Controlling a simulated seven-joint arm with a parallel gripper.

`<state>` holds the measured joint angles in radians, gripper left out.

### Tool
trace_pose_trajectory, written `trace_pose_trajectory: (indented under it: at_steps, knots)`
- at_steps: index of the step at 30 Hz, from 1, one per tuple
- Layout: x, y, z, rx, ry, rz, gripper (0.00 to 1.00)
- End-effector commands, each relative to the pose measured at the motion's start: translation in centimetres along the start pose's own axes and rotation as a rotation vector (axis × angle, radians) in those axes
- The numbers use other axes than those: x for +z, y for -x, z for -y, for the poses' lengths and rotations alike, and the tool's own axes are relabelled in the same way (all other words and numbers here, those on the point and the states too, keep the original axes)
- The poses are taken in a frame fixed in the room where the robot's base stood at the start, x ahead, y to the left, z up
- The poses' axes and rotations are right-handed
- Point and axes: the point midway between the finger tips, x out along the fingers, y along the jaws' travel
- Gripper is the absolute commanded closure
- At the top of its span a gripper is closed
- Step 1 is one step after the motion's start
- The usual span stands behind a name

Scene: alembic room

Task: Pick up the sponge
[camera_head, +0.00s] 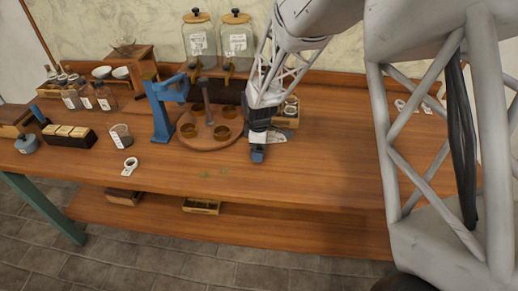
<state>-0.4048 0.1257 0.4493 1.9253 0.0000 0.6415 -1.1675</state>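My gripper (258,146) points down over the wooden table, just right of the round wooden tray. A small dark blue piece with a lighter blue end shows at its tip. I cannot tell whether this is the fingers or something held between them. I cannot tell whether the tip touches the table. Nothing in view can be surely named as the sponge; it may be too small to make out or hidden by my arm.
The round tray (211,147) holds several amber cups and a grey post. A blue stand (160,112) is to its left. Two glass jars (199,45) stand behind. A small wooden box (286,119) sits right of my gripper. The table's front (310,180) is clear.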

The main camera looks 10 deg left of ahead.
Motion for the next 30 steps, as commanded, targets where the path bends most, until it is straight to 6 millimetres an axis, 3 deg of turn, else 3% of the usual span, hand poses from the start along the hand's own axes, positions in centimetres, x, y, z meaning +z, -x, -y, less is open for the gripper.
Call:
trace_pose_trajectory:
  at_steps: [5,15,17,30]
  knots:
    - [0.0,0.0,0.0,0.000,0.000,0.000,0.06]
    - [0.0,0.0,0.0,0.000,0.000,0.000,0.57]
    - [0.0,0.0,0.0,0.000,0.000,0.000,0.61]
    - [0.0,1.0,0.0,0.002,0.000,-0.001,0.61]
